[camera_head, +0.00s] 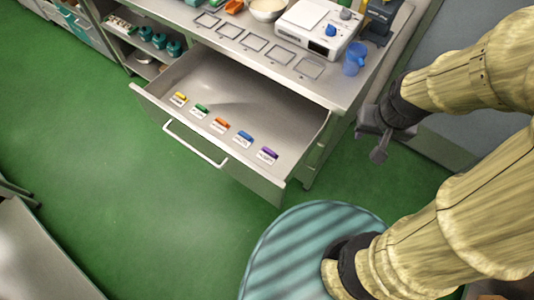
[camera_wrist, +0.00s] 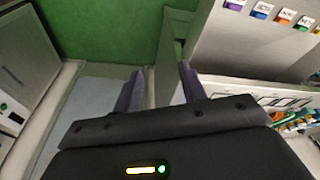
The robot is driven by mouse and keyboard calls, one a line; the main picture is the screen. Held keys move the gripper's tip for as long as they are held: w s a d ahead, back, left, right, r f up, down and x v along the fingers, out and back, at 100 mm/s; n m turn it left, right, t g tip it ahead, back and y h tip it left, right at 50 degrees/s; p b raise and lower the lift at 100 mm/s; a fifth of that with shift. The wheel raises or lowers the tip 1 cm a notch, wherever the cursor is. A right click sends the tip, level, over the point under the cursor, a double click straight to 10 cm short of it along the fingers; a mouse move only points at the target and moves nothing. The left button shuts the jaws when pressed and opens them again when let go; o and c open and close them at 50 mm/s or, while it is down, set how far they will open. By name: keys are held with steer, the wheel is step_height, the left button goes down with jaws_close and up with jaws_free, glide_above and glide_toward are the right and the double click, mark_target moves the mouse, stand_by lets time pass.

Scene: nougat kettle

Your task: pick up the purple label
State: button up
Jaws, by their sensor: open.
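The purple label (camera_head: 267,154) lies in the open drawer, at the right end of a row of coloured labels. It has a purple top and a white face with print too small to read. In the wrist view the purple label (camera_wrist: 236,4) is at the top edge, partly cut off. My gripper (camera_head: 380,148) is to the right of the drawer, outside it and apart from the label. In the wrist view the two fingers of my gripper (camera_wrist: 160,85) are spread, with nothing between them.
The open drawer (camera_head: 222,165) also holds yellow, green, orange and blue labels. The counter (camera_head: 225,43) above carries square frames, a white device (camera_head: 320,28), a bowl (camera_head: 267,8) and a blue cup (camera_head: 355,58). A striped round surface (camera_head: 290,245) stands below the drawer.

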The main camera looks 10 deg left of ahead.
steer(key=o, duration=0.3)
steer(key=shift+w+a, duration=0.1)
steer(key=shift+a, duration=0.05)
steer(key=shift+o, duration=1.2)
steer(key=w+a+f+m, duration=0.1)
steer(key=w+a+f, duration=0.1)
steer(key=a, duration=0.3)
steer(key=w+a+f+m+g, duration=0.1)
steer(key=w+a+f, duration=0.2)
steer(key=w+a, duration=0.1)
steer(key=shift+w+a+f+y+b, duration=0.2)
steer(key=shift+a+f+y+b, duration=0.15)
steer(key=shift+a, duration=0.4)
steer(key=a+f+m, duration=0.1)
steer(key=a+f, duration=0.3)
steer(key=a, duration=0.3)
steer(key=a+f+m+g, duration=0.1)
steer(key=a+f, duration=0.4)
steer(key=a, duration=0.3)
steer(key=shift+w+m+g+b, duration=0.3)
steer(key=shift+w+b, duration=0.05)
steer(key=shift+f, duration=0.1)
steer(key=p, duration=0.1)
glide_above(269, 152)
step_height(269, 152, down, 12)
steer(key=shift+a+r, duration=0.1)
steer(key=shift+r, duration=0.1)
steer(key=shift+f, duration=0.25)
steer(key=shift+s, duration=0.2)
